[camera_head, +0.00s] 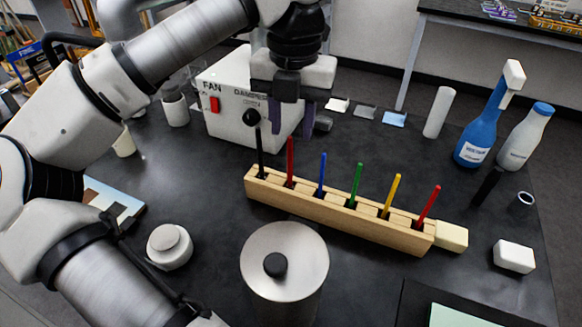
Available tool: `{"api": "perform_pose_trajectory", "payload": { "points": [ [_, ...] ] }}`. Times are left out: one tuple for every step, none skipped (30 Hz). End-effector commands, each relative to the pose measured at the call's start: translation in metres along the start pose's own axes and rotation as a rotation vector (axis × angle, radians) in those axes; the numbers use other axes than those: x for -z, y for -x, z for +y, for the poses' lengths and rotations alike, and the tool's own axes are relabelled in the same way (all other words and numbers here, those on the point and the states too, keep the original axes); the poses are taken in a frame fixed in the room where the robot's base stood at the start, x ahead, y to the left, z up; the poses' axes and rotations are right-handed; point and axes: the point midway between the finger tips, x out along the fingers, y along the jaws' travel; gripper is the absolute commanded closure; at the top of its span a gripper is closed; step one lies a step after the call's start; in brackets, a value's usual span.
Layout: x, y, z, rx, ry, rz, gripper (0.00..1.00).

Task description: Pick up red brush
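A wooden rack (330,211) stands on the dark table and holds a row of thin upright sticks, likely brushes. One red brush (290,160) is near its left end, between a black stick and a blue one. Another red brush (430,205) stands at its right end and leans a little to the right. The lower ends of both are hidden in the rack's slots. My gripper (292,123) points down above and behind the rack's left part, in front of the white box.
Black (260,153), blue (322,173), green (355,184) and yellow (391,195) sticks share the rack. A metal canister (285,250) stands in front. A white fan box (222,120) is behind. Blue (480,130) and white (524,140) bottles stand at right.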

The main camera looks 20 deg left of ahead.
Motion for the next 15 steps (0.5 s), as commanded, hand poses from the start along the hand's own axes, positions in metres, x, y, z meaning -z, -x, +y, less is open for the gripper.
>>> {"api": "perform_pose_trajectory", "payload": {
  "points": [
    [0.0,-0.009,0.0,0.003,-0.001,0.001,0.64],
    [0.0,-0.013,0.0,0.002,-0.001,0.002,0.64],
    [0.0,-0.018,0.0,0.002,0.0,0.001,0.64],
    [0.0,-0.022,0.0,0.002,-0.001,0.0,0.64],
    [0.0,-0.024,0.0,0.002,-0.001,0.0,0.64],
    [0.0,-0.027,-0.001,0.003,-0.001,-0.001,0.64],
    [0.0,-0.029,-0.001,0.003,-0.001,-0.001,0.64],
    [0.0,-0.03,-0.001,0.003,-0.002,-0.001,0.64],
    [0.0,-0.032,0.0,0.003,-0.002,-0.001,0.64],
    [0.0,-0.034,0.0,0.003,-0.002,0.0,0.64],
    [0.0,-0.037,0.0,0.003,-0.003,0.0,0.64],
    [0.0,-0.043,0.001,0.005,-0.003,0.001,0.64],
    [0.0,-0.047,0.001,0.005,-0.003,0.002,0.64],
    [0.0,-0.052,0.002,0.005,-0.003,0.001,0.64],
    [0.0,-0.058,0.002,0.006,-0.004,0.001,0.64]
  ]
}}
